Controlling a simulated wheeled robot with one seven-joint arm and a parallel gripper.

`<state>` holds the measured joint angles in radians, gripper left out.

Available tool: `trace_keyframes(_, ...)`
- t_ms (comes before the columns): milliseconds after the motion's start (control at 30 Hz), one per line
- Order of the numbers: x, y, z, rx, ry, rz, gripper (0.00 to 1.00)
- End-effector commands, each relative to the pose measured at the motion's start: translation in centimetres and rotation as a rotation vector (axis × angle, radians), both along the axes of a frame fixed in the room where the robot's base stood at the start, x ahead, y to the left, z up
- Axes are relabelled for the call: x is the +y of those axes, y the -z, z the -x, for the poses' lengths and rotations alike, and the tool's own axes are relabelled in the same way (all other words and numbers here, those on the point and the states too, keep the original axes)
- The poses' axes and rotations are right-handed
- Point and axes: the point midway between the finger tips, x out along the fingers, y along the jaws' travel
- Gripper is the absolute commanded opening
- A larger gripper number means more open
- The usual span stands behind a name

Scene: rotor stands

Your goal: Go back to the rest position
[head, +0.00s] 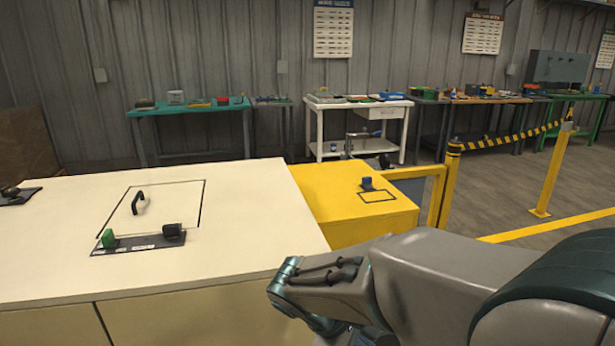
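My arm reaches in from the lower right, and its grey and teal links end over the front edge of the cream bench (60,265). My gripper's fingers do not show; they are below the frame or hidden by the arm. On the bench, a black handle-shaped part (138,201) stands inside a thin black outline. A dark base plate (137,244) lies by the outline's front edge, with a green block (108,238) at its left end and a black block (172,231) at its right end.
A yellow cabinet (345,218) adjoins the bench on the right, with a small dark blue part (367,183) beside a black outline. Another dark plate (24,197) is at the left edge. Yellow posts (450,185) and striped tape stand right. Worktables line the back wall.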

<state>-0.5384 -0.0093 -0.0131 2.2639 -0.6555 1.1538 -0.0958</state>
Motion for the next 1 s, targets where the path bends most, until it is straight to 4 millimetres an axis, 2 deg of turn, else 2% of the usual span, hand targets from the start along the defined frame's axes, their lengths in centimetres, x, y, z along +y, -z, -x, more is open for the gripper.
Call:
trace_keyframes(33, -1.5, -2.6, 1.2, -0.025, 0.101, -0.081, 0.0)
trace_keyframes(200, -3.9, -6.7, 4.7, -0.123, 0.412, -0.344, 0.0)
trace_keyframes(400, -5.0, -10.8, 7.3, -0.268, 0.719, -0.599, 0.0)
trace_keyframes(600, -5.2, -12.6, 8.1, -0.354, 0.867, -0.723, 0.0)
trace_keyframes(1000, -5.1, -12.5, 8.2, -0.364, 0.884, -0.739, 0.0)
